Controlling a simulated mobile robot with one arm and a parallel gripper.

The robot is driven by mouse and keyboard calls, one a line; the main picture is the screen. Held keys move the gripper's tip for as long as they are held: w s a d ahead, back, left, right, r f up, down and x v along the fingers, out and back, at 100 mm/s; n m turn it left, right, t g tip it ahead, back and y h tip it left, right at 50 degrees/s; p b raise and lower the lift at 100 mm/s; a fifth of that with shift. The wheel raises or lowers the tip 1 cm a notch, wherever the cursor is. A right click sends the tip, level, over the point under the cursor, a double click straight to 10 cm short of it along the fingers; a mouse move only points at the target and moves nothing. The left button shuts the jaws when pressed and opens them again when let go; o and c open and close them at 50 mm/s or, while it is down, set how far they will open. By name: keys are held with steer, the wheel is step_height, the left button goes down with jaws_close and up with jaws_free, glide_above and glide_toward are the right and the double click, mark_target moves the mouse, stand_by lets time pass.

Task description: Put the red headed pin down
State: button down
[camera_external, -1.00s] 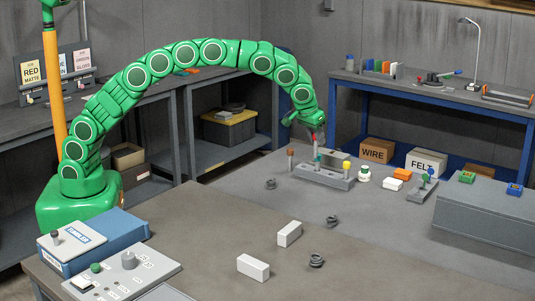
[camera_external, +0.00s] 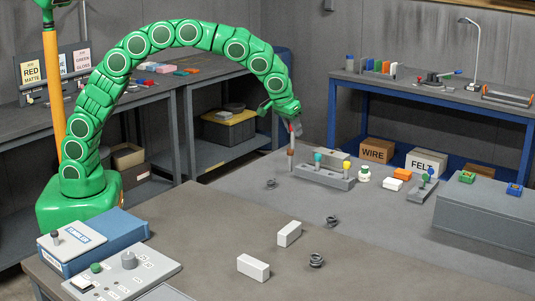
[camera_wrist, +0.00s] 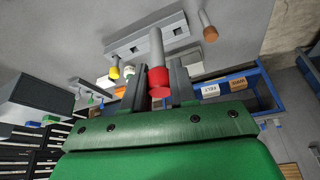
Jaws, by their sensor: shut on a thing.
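My gripper (camera_external: 294,130) is shut on the red headed pin (camera_wrist: 158,80), which shows between the two fingers in the wrist view with its grey shaft pointing away. In the external view a bit of red shows at the fingertips, above the table and near the left end of the grey pin block (camera_external: 334,182). A brown headed pin (camera_external: 290,153) stands upright just below my gripper. A teal headed pin (camera_external: 318,157) and a yellow headed pin (camera_external: 347,166) stand at the block. The wrist view shows dark square sockets in the block (camera_wrist: 118,49). The red pin's tip appears clear of it.
Dark coils (camera_external: 271,184) and white blocks (camera_external: 289,233) lie on the table. A long grey box (camera_external: 485,210) fills the right side.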

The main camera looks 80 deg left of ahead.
steer(key=s+d+r+m+h, duration=0.2)
steer(key=s+d+m, duration=0.2)
steer(key=s+d, duration=0.6)
steer(key=s+d+r+m+h, duration=0.15)
steer(key=s+d+m, duration=0.25)
steer(key=s+d, duration=0.55)
steer(key=s+d+m+g+h, duration=0.1)
steer(key=s+d+m, duration=0.5)
steer(key=s, duration=0.6)
steer(key=s+d+m+g+h, duration=0.15)
steer(key=s+d+m, duration=0.25)
steer(key=s+d, duration=0.55)
steer(key=shift+t, duration=0.55)
steer(key=shift+w+d+f, duration=1.15)
steer(key=shift+d+f, duration=0.15)
steer(key=shift+f, duration=0.7)
steer(key=shift+w+d+f, duration=1.1)
steer(key=shift+d+f, duration=0.2)
steer(key=shift+f, duration=0.7)
steer(key=shift+w+d+f, duration=1.15)
steer(key=shift+d+f, duration=0.15)
steer(key=shift+f, duration=0.7)
steer(key=shift+f, duration=0.15)
